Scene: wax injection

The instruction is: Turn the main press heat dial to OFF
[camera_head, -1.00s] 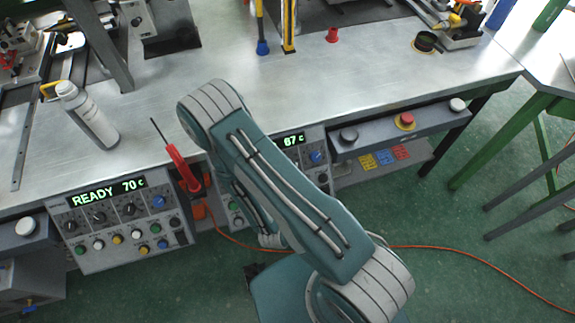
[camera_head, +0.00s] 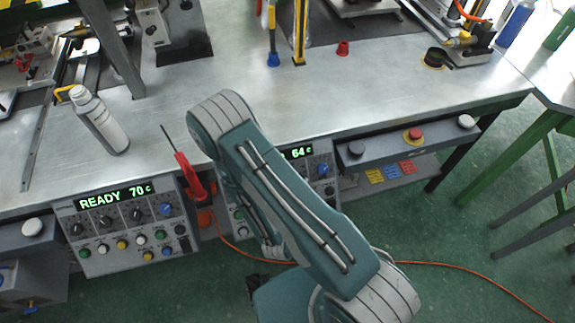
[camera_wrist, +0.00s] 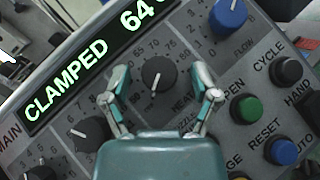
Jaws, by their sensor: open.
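The main press panel shows in the wrist view with a green display (camera_wrist: 95,65) reading CLAMPED 64. A dark round heat dial (camera_wrist: 159,73) sits below the display, with numbers around it and part of the word HEAT beneath. My gripper (camera_wrist: 161,84) is open, one finger on each side of the dial. I cannot tell whether the fingers touch it. In the head view, my arm hides the dial and gripper; the panel's display (camera_head: 301,152) shows 64.
Nearby on the panel are another dark knob (camera_wrist: 88,130), a blue flow knob (camera_wrist: 229,14), a green button (camera_wrist: 246,108) and a blue button (camera_wrist: 281,151). In the head view, a second panel (camera_head: 125,215) reads READY 70, and a red-handled tool (camera_head: 190,178) stands between panels.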

